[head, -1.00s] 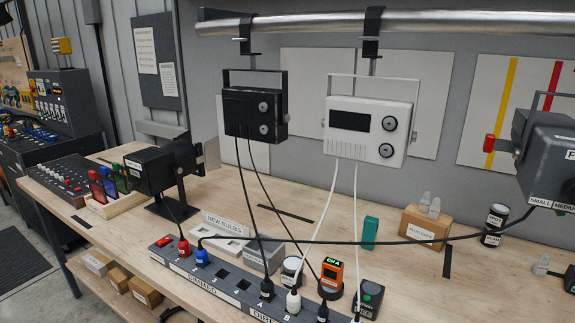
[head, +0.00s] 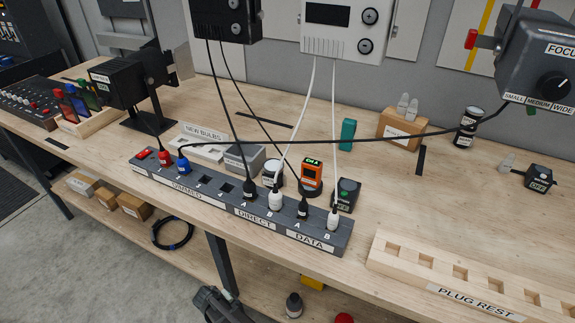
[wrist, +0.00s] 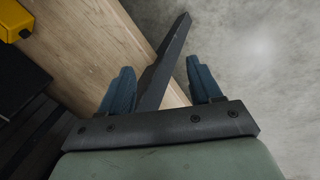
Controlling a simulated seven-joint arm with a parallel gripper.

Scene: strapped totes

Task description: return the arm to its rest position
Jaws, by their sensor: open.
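My gripper (wrist: 160,84) shows in the wrist view with its two blue fingers spread apart. Nothing is held between them. A dark bar (wrist: 166,60), which looks like a bench leg, crosses the view between the fingers; I cannot tell its distance from them. A wooden surface with a straight edge (wrist: 95,40) lies to the left and the concrete floor (wrist: 250,60) to the right. In the head view, a dark grey shape (head: 214,303) at the bottom edge, near the front bench leg, may be part of my arm; I cannot tell.
The wooden bench (head: 400,195) carries a power strip (head: 225,190) with several plugs and cables. A plug rest (head: 440,290) lies at the front right. A black lamp (head: 115,80) stands at the left. A front leg (head: 222,262) and lower shelf are below. Open floor (head: 95,270) is at the left.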

